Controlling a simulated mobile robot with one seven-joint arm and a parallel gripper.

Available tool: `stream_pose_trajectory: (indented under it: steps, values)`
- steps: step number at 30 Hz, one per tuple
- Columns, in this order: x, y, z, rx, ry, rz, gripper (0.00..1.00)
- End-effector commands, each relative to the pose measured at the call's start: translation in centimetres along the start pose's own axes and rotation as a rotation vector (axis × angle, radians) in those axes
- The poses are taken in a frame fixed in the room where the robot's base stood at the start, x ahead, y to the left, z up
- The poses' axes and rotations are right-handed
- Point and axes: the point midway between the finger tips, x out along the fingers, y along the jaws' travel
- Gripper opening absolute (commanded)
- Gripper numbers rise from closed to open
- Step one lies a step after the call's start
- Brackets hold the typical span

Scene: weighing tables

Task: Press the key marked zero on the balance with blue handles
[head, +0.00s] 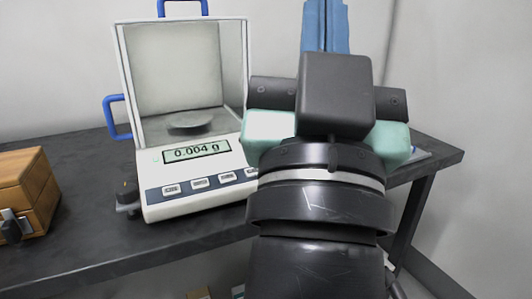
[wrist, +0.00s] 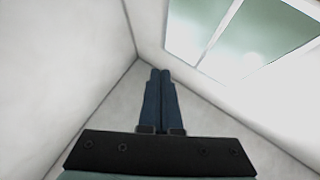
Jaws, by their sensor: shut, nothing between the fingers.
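The balance (head: 150,160) stands on the dark table, with a glass draft shield, blue handles (head: 113,118) at its left side and top, and a round pan (head: 189,121) inside that looks empty. Its display (head: 196,152) reads 0.004 g. A row of keys (head: 199,183) runs along its front panel; their marks are too small to read, and my arm may hide the panel's right end. My gripper (head: 325,8) is raised to the right of the balance, pointing up and away from the keys. In the wrist view its blue fingers (wrist: 160,72) are together with nothing between them.
A wooden box (head: 28,190) with a dark fitting on its front sits at the left of the table (head: 75,235). A small flat object (head: 419,155) lies on the table right of my arm. The wrist view shows bare walls and a window (wrist: 240,40). Space before the keys is clear.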

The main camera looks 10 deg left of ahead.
Motion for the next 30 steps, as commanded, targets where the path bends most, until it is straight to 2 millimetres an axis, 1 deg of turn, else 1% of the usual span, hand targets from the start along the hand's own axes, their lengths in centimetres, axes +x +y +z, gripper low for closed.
stream_pose_trajectory:
  steps: [1,3,6,9,13,17,22,26,30]
  values:
    - [2.3,-0.5,-0.4,0.032,-0.044,-0.003,0.0]
    - [4.0,-1.1,0.6,0.084,-0.104,-0.005,0.0]
    - [6.0,-1.9,2.3,0.156,-0.19,-0.003,0.0]
    - [7.5,-2.9,4.0,0.228,-0.276,0.002,0.0]
    - [8.8,-4.3,6.3,0.315,-0.39,0.015,0.0]
    - [9.5,-5.8,8.3,0.397,-0.502,0.036,0.0]
    - [9.3,-7.8,10.7,0.495,-0.648,0.073,0.0]
    - [8.4,-9.2,12.2,0.562,-0.76,0.111,0.0]
    - [6.8,-10.6,13.3,0.626,-0.878,0.159,0.0]
